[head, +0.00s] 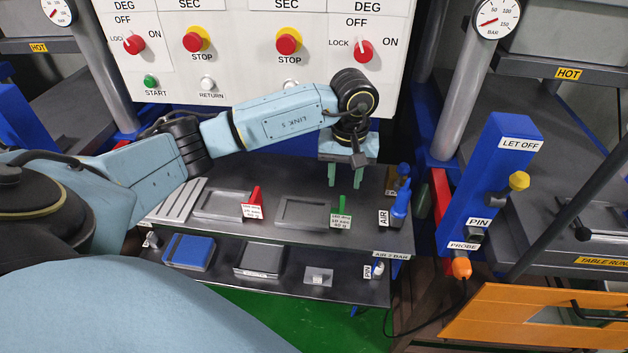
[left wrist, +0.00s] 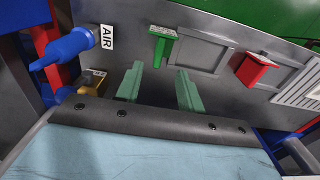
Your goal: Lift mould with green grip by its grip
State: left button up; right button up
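The mould with green grip (head: 303,211) is a flat grey framed plate lying on the upper dark shelf, with its upright green grip (head: 342,206) and a white label at its right end. In the left wrist view the green grip (left wrist: 160,45) stands beyond my fingertips, and the grey plate (left wrist: 197,55) extends to its right. My left gripper (head: 344,182) is open and empty, its green fingers pointing down above and slightly behind the grip, apart from it. In the left wrist view the open fingers (left wrist: 158,82) show a clear gap. My right gripper is not in view.
A similar mould with red grip (head: 225,205) lies to the left, beside a slatted grey plate (head: 180,200). A blue air nozzle (head: 400,205) stands close on the right. A lower shelf holds a blue block (head: 188,251) and a grey block (head: 259,258). The control panel rises behind.

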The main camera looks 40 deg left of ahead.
aim_at(342, 204)
pick_arm(q)
notch_tip(342, 204, down, 10)
jog(key=shift+w+a+r, duration=0.1)
dwell(0.4)
grip_shut()
